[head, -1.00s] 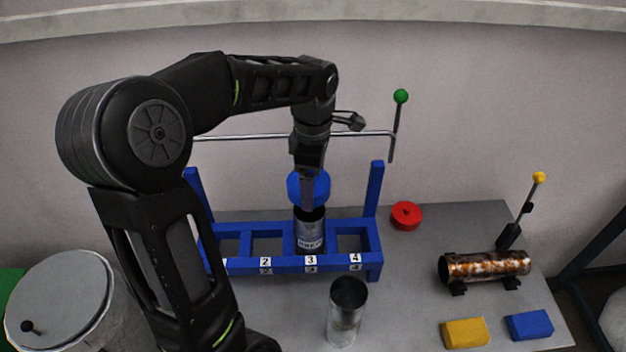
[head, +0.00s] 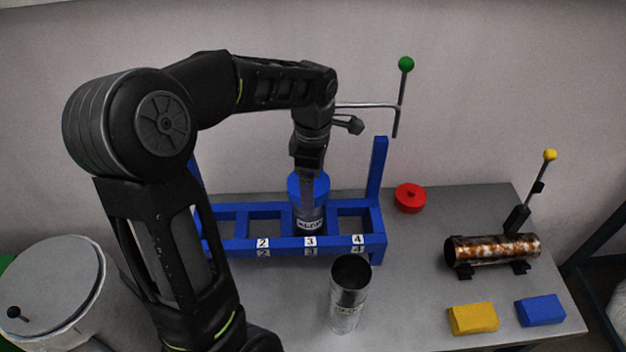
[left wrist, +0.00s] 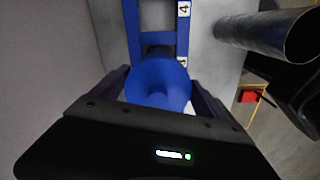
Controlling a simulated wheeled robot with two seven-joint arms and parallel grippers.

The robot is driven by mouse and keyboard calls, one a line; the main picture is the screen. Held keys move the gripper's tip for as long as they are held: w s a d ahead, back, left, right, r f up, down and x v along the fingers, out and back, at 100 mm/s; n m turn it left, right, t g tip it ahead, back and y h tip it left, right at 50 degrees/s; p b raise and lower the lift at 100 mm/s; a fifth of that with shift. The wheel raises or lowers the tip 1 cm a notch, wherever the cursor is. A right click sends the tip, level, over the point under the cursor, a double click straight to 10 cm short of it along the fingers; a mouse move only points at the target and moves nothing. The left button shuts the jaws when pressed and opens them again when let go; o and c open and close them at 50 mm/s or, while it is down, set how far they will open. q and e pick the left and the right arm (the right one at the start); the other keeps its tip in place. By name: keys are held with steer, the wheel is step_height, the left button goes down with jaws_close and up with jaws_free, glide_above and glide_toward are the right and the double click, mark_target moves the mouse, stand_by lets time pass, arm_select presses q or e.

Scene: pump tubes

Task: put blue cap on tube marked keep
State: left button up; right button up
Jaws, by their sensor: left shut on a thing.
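The blue cap (head: 308,188) sits at the top of a labelled metal tube (head: 310,214) standing in slot 3 of the blue rack (head: 230,243). The label on this tube is too small to read surely. My left gripper (head: 309,178) is shut on the blue cap, directly above the tube. In the left wrist view the cap (left wrist: 158,85) lies between the two fingers. I cannot tell whether it is fully seated. A second open metal tube (head: 348,290) stands on the table in front of the rack. My right gripper is not in view.
A red cap (head: 410,198) lies right of the rack. A rusty tube (head: 495,249) rests on a cradle farther right, near a yellow block (head: 473,318) and a blue block (head: 540,310). A yellow-knobbed lever (head: 535,190) and a green-knobbed lever (head: 402,95) stand behind.

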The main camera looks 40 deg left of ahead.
arm_select(q)
steer(key=shift+f, duration=0.4)
steer(key=o, duration=1.2)
step_height(320, 180, up, 8)
steer(key=shift+f+b, duration=0.1)
steer(key=shift+b, duration=0.3)
steer(key=shift+s, duration=0.1)
